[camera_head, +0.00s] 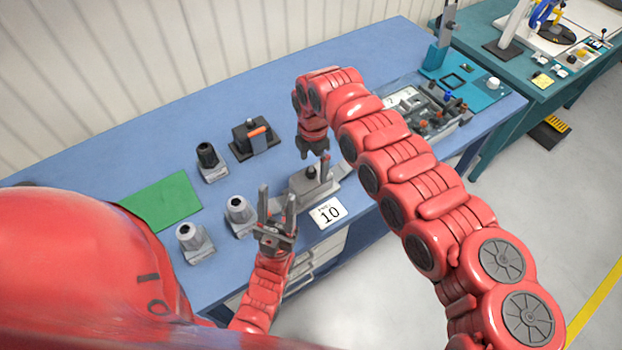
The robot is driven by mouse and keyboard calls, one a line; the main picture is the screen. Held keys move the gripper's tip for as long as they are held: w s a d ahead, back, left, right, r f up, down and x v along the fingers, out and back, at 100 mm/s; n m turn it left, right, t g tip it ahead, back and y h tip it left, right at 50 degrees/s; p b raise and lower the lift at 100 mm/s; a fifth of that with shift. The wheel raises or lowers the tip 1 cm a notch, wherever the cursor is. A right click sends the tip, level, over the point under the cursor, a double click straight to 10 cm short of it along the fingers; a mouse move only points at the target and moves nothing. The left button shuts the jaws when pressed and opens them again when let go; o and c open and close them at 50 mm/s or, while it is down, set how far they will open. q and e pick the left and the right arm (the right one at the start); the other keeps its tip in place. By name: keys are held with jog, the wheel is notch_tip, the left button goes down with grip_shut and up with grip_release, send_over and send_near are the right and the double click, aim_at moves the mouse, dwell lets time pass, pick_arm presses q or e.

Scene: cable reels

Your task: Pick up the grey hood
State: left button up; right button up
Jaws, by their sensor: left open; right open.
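Two grey hood-like parts with round light tops and square bases stand on the blue table: one grey hood (240,209) is just left of my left gripper, the other (190,236) is farther left. I cannot tell which one is meant. My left gripper (277,192) is open and empty, its fingers pointing up the picture, beside the nearer hood and partly in front of the table edge. My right gripper (313,154) is open and points down above a grey fixture (300,190) with a black knob. No hood is between either gripper's fingers.
A similar black-topped part (208,158) and a black device with an orange handle (252,138) stand behind. A green mat (162,201) lies left, a card marked 10 (328,213) at the front edge. A cluttered tray (425,108) lies right. The blue table's (330,45) back is clear.

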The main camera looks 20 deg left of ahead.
aim_at(313, 170)
notch_tip(313, 170, down, 3)
jog(key=shift+f+b, duration=0.1)
jog(key=shift+b, duration=0.2)
jog(key=shift+s+a+f, duration=0.1)
jog(key=shift+f, duration=0.4)
notch_tip(313, 170, down, 4)
jog(key=shift+s+a+f+b, duration=0.1)
jog(key=shift+s+f+b, duration=0.05)
jog(key=shift+b, duration=0.45)
jog(key=c, duration=1.5)
